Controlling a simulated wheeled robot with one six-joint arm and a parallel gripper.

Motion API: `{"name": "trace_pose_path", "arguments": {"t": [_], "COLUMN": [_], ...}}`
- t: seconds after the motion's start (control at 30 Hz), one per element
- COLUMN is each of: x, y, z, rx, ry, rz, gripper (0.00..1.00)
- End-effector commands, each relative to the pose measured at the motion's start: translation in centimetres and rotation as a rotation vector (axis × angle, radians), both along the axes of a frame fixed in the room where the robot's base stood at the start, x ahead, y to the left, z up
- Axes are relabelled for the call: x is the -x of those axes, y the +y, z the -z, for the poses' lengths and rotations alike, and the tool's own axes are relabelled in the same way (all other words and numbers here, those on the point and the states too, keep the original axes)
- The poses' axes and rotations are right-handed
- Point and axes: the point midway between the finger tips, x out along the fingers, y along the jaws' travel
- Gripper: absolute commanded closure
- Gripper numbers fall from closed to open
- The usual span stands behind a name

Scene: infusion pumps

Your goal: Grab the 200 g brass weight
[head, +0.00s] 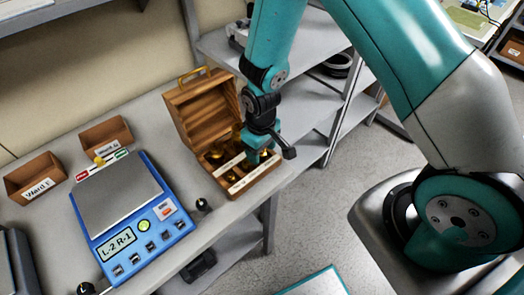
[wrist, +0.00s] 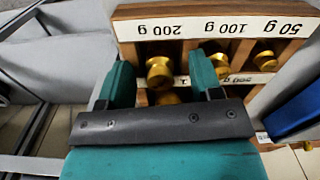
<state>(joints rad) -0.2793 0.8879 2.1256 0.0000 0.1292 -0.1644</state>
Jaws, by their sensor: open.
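The 200 g brass weight (wrist: 159,72) sits in a compartment of the open wooden box under the upside-down "200 g" label in the wrist view. My gripper (wrist: 163,82) is open, and its two teal fingers appear on either side of this weight. I cannot tell whether they reach down to it; no contact is visible. In the head view my gripper (head: 262,156) is over the box (head: 196,98), hiding part of its inside. The 100 g weight (wrist: 220,66) lies just beside the right finger, and the 50 g weight (wrist: 267,61) is farther right.
Another brass weight (wrist: 167,97) shows partly behind my gripper, past the second label strip. A blue scale (head: 125,205) stands on the bench left of the box. Cardboard bins (head: 36,177) are at the far left. Shelving (head: 318,102) stands behind and right of the box.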

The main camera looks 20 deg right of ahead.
Motion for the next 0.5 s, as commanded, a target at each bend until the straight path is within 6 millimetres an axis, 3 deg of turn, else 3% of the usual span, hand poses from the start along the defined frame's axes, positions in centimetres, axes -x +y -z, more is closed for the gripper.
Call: {"name": "trace_pose_path", "arguments": {"t": [0.2,0.43,0.5], "x": [-0.05,-0.04,-0.05], "y": [0.03,0.04,0.03], "z": [0.05,0.03,0.01], "rx": [-0.001,0.000,-0.001], "ry": [-0.002,-0.001,-0.002], "rz": [0.000,0.000,0.000], "gripper": [0.43,0.96,1.00]}}
